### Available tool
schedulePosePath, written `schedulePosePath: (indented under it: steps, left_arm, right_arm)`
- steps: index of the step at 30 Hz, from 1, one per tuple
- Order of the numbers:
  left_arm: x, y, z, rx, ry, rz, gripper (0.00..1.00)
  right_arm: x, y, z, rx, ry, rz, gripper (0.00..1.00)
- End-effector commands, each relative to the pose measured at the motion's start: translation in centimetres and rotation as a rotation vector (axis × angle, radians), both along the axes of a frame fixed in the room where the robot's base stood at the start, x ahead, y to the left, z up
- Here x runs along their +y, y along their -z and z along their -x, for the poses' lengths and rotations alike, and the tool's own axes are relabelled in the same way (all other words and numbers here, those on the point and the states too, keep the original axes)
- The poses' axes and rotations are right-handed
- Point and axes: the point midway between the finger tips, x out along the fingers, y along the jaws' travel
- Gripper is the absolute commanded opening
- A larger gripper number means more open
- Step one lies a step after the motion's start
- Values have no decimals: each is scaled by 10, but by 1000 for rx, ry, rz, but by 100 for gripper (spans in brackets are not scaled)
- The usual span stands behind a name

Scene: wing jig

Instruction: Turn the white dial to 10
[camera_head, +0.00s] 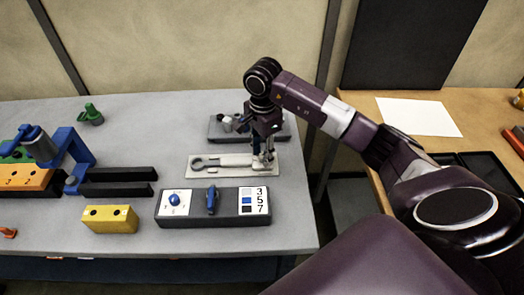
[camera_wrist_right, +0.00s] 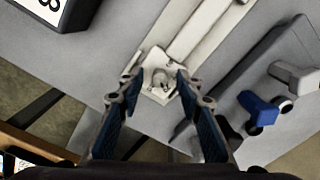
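A white knob (camera_head: 227,122), which looks like the white dial, sits on a dark box (camera_head: 218,134) at the back of the grey table. It also shows at the right in the right wrist view (camera_wrist_right: 296,76), beside a blue knob (camera_wrist_right: 260,112). Its numbers and pointer setting cannot be read. My right gripper (camera_head: 264,158) points down over the right end of a pale slotted plate, in front of the dark box. In the wrist view its fingers (camera_wrist_right: 158,88) are apart, with the plate's end between them and apparently nothing held. My left gripper is out of view.
The pale plate (camera_head: 215,170) lies between the back box and a front box (camera_head: 188,208) with a blue lever and a 3-5-7 panel. A yellow block (camera_head: 110,219), black bars (camera_head: 118,189) and a blue clamp (camera_head: 72,148) stand left. A wooden table (camera_head: 375,112) is right.

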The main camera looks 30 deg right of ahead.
Motion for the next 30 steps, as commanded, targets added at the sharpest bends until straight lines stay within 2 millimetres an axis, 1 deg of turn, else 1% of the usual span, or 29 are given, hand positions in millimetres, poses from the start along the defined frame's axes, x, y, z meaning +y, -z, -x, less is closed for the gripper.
schedulePosePath:
  steps: [3,8,15,17,25,30]
  left_arm:
    - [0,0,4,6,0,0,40]
    - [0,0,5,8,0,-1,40]
    - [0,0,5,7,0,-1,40]
    - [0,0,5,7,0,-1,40]
    - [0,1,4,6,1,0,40]
    - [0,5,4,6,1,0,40]
  right_arm:
    - [0,2,0,-1,0,0,33]
    - [0,2,0,-1,0,1,32]
    - [0,2,0,-1,0,1,6]
    - [0,1,0,-1,0,1,0]
    - [0,2,0,-1,11,1,0]
    - [-1,2,0,-1,64,3,0]
